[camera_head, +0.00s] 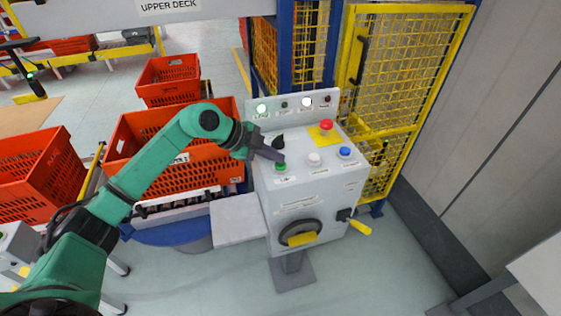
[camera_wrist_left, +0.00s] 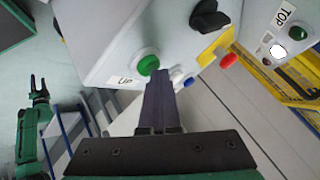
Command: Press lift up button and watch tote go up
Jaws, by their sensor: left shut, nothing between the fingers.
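The grey control box (camera_head: 305,190) stands in the middle of the head view. Its green button (camera_head: 281,167) is on the sloped top, and the same green button (camera_wrist_left: 147,65), labelled UP, shows in the wrist view. My left gripper (camera_head: 272,154) is shut and empty, its tips right by the green button. In the wrist view its fingers (camera_wrist_left: 158,88) end just beside the button; I cannot tell whether they touch it. My right gripper (camera_wrist_left: 39,86) shows small at the left, its fingers apart. An orange-red tote (camera_head: 215,178) sits left of the box, partly behind my left arm.
The box also carries a black knob (camera_head: 278,142), a red button (camera_head: 326,126) on yellow, a white button (camera_head: 314,159) and a blue button (camera_head: 345,152). A yellow mesh fence (camera_head: 400,75) stands behind. More totes (camera_head: 168,80) are at the left.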

